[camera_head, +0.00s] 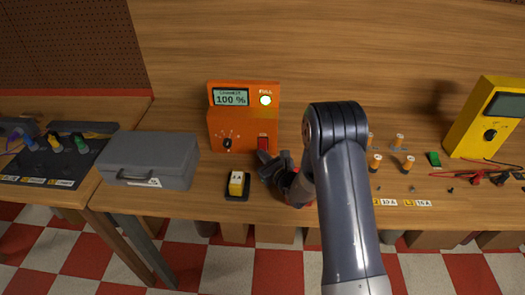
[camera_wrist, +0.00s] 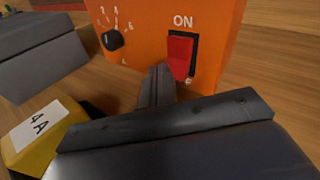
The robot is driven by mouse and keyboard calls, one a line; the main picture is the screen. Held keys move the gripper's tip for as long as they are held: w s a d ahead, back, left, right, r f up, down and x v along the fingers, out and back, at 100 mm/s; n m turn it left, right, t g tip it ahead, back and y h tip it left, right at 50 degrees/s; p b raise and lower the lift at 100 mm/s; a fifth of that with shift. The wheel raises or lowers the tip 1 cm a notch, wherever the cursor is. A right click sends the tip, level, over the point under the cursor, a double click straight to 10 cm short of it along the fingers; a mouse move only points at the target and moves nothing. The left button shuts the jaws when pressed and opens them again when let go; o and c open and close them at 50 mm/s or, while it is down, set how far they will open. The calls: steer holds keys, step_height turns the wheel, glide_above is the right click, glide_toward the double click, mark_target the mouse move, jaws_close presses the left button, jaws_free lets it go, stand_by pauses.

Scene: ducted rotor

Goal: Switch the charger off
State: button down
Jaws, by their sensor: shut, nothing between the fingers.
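The orange charger (camera_head: 243,125) stands on the bench, left of my arm. The charger also fills the top of the wrist view (camera_wrist: 150,62). Its red rocker switch (camera_wrist: 180,54) is in a black frame under the word ON, and it shows in the head view too (camera_head: 263,142). My gripper (camera_wrist: 158,72) is shut and empty, its fingertips just left of and slightly below the switch. I cannot tell whether they touch the charger.
A yellow 4 A block (camera_head: 236,182) in a black holder stands in front of the charger. A grey case (camera_head: 150,160) is to the left. Small orange-topped parts (camera_head: 398,140) and a yellow meter (camera_head: 488,120) are on the right. A black knob (camera_wrist: 112,40) is left of the switch.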

steer(key=shift+w+f+b, duration=0.15)
steer(key=shift+b, duration=0.2)
stand_by(0.6)
steer(key=shift+w+b, duration=0.25)
steer(key=shift+b, duration=0.15)
steer(key=shift+w+f+b, duration=0.25)
steer(key=shift+w+b, duration=0.1)
steer(key=shift+b, duration=0.05)
stand_by(0.5)
steer(key=shift+s, duration=0.1)
stand_by(0.3)
steer(key=shift+s+r, duration=0.4)
steer(key=shift+s, duration=0.3)
steer(key=shift+s+a+r+b, duration=0.15)
steer(key=shift+s+r, duration=0.2)
steer(key=shift+s, duration=0.4)
steer(key=shift+s+d+r+b, duration=0.15)
steer(key=shift+s+r, duration=0.2)
steer(key=shift+s, duration=0.4)
steer(key=shift+s+a+r+b, duration=0.15)
steer(key=shift+s+r, duration=0.2)
steer(key=shift+s, duration=0.4)
